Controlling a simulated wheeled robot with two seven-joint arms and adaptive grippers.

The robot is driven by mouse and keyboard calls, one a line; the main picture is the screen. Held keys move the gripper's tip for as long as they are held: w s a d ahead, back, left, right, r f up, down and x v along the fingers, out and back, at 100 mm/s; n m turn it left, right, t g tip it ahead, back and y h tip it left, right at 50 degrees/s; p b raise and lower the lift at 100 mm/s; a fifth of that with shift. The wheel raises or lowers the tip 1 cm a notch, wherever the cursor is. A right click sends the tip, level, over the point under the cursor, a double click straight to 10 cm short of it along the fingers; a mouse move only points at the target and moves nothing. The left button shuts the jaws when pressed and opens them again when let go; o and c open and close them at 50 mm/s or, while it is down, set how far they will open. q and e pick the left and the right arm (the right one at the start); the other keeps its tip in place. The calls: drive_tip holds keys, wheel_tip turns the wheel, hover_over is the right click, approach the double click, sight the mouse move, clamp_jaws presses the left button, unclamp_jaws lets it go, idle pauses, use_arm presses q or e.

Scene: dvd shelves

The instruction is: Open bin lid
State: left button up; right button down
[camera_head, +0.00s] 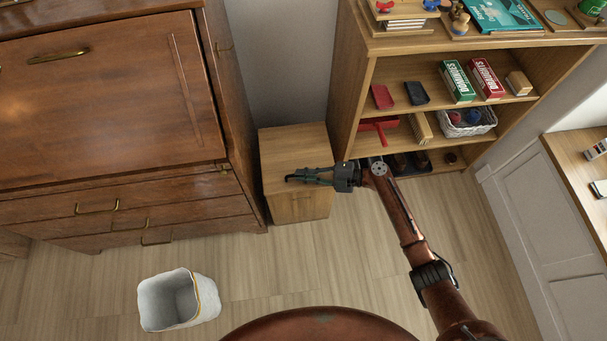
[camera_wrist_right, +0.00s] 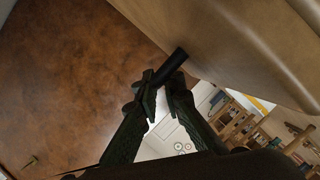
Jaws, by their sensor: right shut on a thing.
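The light wooden bin (camera_head: 290,142) stands on the floor between the dark cabinet and the open shelf. Its top looks flat and closed in the head view. My right gripper (camera_head: 292,178) reaches in from the right, over the front part of the bin's top. In the right wrist view my right gripper (camera_wrist_right: 160,92) is shut on a short black handle (camera_wrist_right: 172,66), which sticks out from a smooth wooden panel (camera_wrist_right: 225,45) of the bin. My arm and gripper hide part of the bin's front. My left gripper is not in view.
A dark wooden cabinet (camera_head: 110,90) with brass handles stands close on the left. A shelf (camera_head: 390,70) with boxes and a basket (camera_head: 468,128) is close on the right. A white wastebasket (camera_head: 205,300) stands on the floor at the lower left.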

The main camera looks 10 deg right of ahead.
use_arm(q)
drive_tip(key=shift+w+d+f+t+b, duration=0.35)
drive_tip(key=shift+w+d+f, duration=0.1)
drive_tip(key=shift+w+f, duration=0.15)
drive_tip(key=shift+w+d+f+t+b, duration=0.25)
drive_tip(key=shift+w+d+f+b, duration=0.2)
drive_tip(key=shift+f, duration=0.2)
use_arm(e)
drive_tip(key=w+r+m+g, duration=0.1)
drive_tip(key=w+r+m, duration=0.1)
drive_tip(key=w+r, duration=0.2)
drive_tip(key=w+r+m+g+h, duration=0.1)
drive_tip(key=w+r+m, duration=0.2)
drive_tip(key=r, duration=0.6)
drive_tip(key=shift+w+r+g, duration=0.3)
drive_tip(key=shift+w+g, duration=0.1)
drive_tip(key=c, duration=2.3)
unclamp_jaws()
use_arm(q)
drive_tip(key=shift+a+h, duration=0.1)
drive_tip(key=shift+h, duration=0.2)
